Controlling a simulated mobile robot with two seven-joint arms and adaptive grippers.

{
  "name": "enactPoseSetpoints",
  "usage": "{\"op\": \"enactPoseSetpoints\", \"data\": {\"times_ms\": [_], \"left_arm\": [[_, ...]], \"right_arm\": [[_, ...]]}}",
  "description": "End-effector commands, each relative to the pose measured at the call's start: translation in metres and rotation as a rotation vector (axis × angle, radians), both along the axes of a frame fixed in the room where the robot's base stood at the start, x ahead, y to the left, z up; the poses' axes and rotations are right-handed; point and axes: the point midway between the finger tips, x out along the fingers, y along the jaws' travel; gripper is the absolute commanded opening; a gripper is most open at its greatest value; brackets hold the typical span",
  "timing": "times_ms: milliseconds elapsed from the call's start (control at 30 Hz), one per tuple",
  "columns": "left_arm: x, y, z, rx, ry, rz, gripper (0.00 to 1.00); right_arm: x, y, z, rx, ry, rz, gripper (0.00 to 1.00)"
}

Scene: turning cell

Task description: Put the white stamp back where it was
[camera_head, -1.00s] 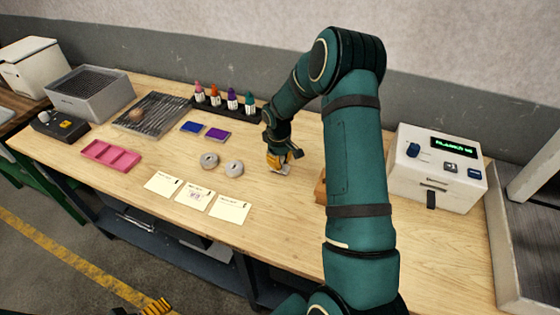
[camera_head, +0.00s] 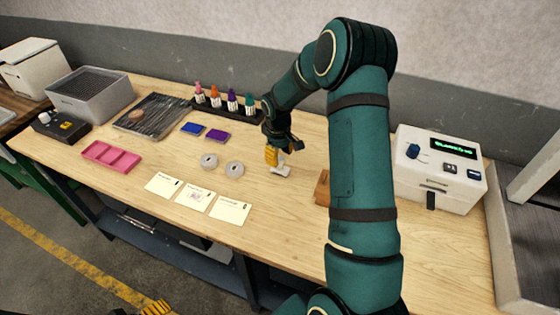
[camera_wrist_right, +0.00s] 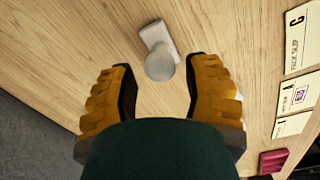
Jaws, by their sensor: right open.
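The white stamp (camera_head: 281,169) stands on the wooden bench, right of the two grey round pieces. In the right wrist view the stamp (camera_wrist_right: 160,60) shows a round knob and a rectangular base. My right gripper (camera_head: 275,156) is over the bench close to the stamp. In the wrist view its fingers (camera_wrist_right: 160,75) are spread apart, with the knob between and slightly beyond their tips; neither finger visibly touches it. Only the yellow fingers of my left gripper (camera_head: 155,307) show at the bottom edge of the head view; their opening is unclear.
Three cards (camera_head: 194,197) lie at the front edge, with a pink tray (camera_head: 111,156) to their left. Ink pads (camera_head: 217,136) and a bottle rack (camera_head: 240,113) are behind. A brown block (camera_head: 322,188) is partly hidden by my arm. A white machine (camera_head: 432,180) stands right.

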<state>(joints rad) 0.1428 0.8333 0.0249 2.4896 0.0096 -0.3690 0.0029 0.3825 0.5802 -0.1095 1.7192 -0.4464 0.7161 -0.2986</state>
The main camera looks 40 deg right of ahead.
Motion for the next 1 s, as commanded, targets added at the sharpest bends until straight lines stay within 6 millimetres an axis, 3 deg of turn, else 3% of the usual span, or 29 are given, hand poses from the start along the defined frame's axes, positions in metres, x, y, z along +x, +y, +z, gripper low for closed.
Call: {"op": "enactPoseSetpoints", "data": {"times_ms": [200,400,1000], "left_arm": [[0.0,0.0,0.002,0.0,0.0,0.0,0.89],[0.0,0.0,0.004,-0.001,0.0,0.0,0.89],[0.0,0.0,0.004,-0.001,0.0,0.0,0.89]], "right_arm": [[0.001,0.002,0.048,0.0,-0.004,0.0,0.48],[0.001,0.003,0.076,-0.001,-0.002,0.001,0.48],[0.0,0.004,0.085,0.0,0.0,0.001,0.48]]}}
